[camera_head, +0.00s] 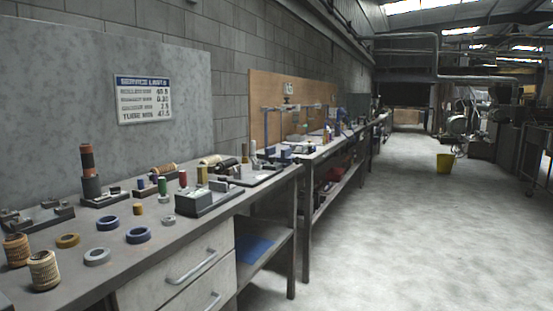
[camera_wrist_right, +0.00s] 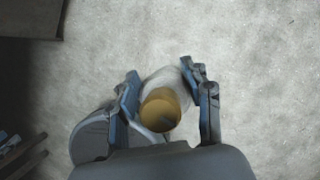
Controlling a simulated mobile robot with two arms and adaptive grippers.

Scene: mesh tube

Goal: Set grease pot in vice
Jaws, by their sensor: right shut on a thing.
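In the right wrist view my right gripper (camera_wrist_right: 166,78) is shut on a pale round pot with an amber top (camera_wrist_right: 160,110), which looks like the grease pot. A finger lies on either side of it, and grey floor shows below. In the head view, low grey metal fixtures stand on the workbench (camera_head: 150,250): one at the far left (camera_head: 38,216) and a block-like one (camera_head: 208,200) near the front edge. I cannot tell which is the vice. Neither gripper shows in the head view, and my left gripper is in no view.
Several rings and rollers lie on the bench, including a blue ring (camera_head: 138,235) and two woven rollers (camera_head: 43,270) at the front left. Drawers (camera_head: 190,275) are below.

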